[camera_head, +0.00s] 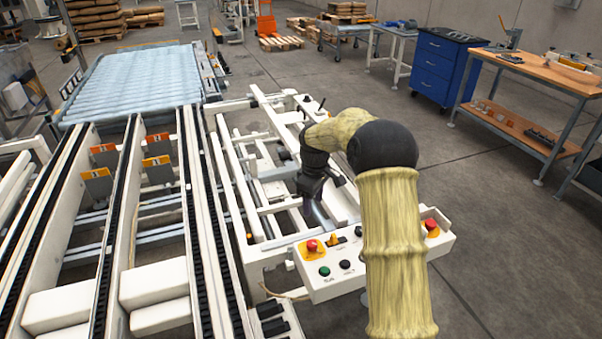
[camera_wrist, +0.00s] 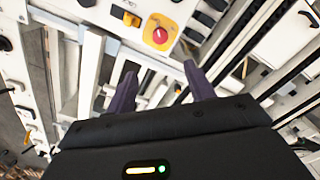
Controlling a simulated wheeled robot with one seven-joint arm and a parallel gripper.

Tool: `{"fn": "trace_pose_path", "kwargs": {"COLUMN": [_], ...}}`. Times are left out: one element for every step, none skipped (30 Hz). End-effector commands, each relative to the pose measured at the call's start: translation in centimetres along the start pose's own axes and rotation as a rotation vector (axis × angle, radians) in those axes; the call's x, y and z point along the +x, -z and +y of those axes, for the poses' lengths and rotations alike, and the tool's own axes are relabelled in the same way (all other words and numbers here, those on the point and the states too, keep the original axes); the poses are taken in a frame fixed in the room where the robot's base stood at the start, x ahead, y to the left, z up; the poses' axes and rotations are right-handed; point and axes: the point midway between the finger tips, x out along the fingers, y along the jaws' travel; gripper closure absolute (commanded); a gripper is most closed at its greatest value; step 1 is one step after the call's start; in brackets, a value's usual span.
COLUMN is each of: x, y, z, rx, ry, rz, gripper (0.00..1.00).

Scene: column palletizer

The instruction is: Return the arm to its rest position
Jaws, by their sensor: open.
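My arm, in a yellowish cover with a black elbow joint, reaches forward from the lower right of the head view. My gripper (camera_head: 318,212) hangs at its end, low over the white machine frame, just behind the control box (camera_head: 375,262). In the wrist view its two dark fingers (camera_wrist: 158,90) stand wide apart with nothing between them. A red button on a yellow plate (camera_wrist: 160,35) shows beyond the fingers, apart from them. The fingertips are partly hard to make out in the head view.
The control box carries red emergency buttons (camera_head: 312,246) and a green button (camera_head: 324,271). Conveyor rails with dark chains (camera_head: 197,230) run along the left. A roller conveyor (camera_head: 140,80) lies beyond. A blue drawer cabinet (camera_head: 440,68) and wooden workbench (camera_head: 545,72) stand at right, with open floor before them.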

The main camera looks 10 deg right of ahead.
Motion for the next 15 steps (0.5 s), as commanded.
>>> {"fn": "trace_pose_path", "kwargs": {"x": [0.0,0.0,-0.1,-0.2,-0.3,-0.6,-0.8,-1.2,-1.6,-1.9,-2.3,-2.8,-3.1,-3.5,-3.9], "y": [0.0,0.0,0.0,-0.1,-0.2,-0.3,-0.5,-0.6,-1.0,-1.3,-1.6,-2.1,-2.5,-2.9,-3.5], "z": [0.0,0.0,-0.1,-0.2,-0.4,-0.7,-1.0,-1.4,-2.0,-2.4,-3.0,-3.7,-4.3,-4.9,-5.7], "rx": [0.0,0.001,0.003,0.006,0.011,0.02,0.029,0.041,0.06,0.077,0.095,0.123,0.145,0.166,0.197], "ry": [0.0,0.0,-0.001,-0.002,-0.004,-0.006,-0.009,-0.013,-0.018,-0.023,-0.028,-0.034,-0.038,-0.044,-0.05], "rz": [0.0,0.0,0.0,0.001,0.001,0.002,0.003,0.006,0.008,0.01,0.012,0.018,0.021,0.026,0.031], "gripper": [0.46,0.46,0.46,0.46,0.46,0.46,0.46,0.46,0.46,0.46,0.46,0.46,0.46,0.46,0.46]}}
